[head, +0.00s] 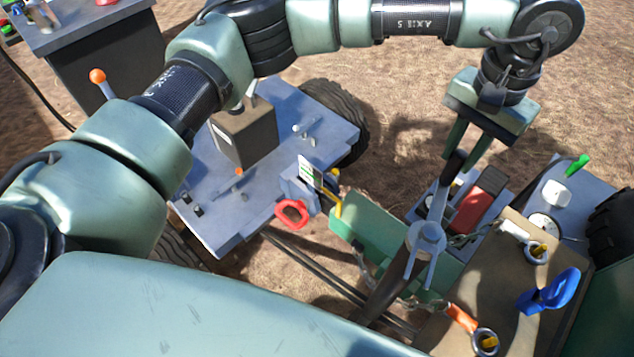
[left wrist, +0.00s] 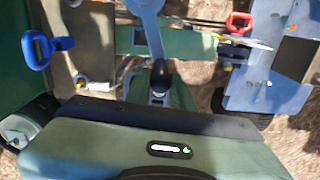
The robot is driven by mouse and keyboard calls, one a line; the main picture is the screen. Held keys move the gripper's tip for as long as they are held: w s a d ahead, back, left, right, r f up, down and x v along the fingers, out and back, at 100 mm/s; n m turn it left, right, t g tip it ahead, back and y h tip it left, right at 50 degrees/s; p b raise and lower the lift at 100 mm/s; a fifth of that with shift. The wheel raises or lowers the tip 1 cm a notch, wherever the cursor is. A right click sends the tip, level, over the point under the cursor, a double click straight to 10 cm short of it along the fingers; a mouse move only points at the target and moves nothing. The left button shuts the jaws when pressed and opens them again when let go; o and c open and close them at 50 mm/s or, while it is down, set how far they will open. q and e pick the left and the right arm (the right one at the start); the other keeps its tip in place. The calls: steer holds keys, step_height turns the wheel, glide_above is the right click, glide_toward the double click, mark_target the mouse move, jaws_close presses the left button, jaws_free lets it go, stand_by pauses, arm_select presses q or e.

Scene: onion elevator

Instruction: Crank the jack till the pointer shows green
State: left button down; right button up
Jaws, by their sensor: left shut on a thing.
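The jack's grey crank (head: 426,238) has a round hub above a dark post (head: 388,290). One crank arm reaches up to a black handle knob (head: 455,166). My left gripper (head: 460,152) points down and is shut on this knob. In the left wrist view the grey crank arm (left wrist: 151,35) runs up from the black knob (left wrist: 160,76), close in front of my gripper. A small white and green plate (head: 309,172) stands left of the jack; I cannot make out a pointer on it. My right gripper is out of view.
A red ring handle (head: 292,213) and yellow hook (head: 337,205) sit left of the jack. Chains with shackles flank the post. A blue handle (head: 550,291) stands at lower right. A box (head: 245,131) rests on the blue-grey trailer deck (head: 215,220).

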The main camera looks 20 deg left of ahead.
arm_select(q)
steer(key=shift+s+d+f, duration=0.15)
steer(key=shift+d+f, duration=0.05)
steer(key=shift+d, duration=0.05)
steer(key=shift+s+d+f+m+b, duration=0.15)
steer(key=shift+d+m+b, duration=0.15)
steer(key=shift+d+m, duration=0.5)
steer(key=shift+s+d+m, duration=0.15)
steer(key=shift+d+m, duration=0.55)
steer(key=shift+m, duration=0.1)
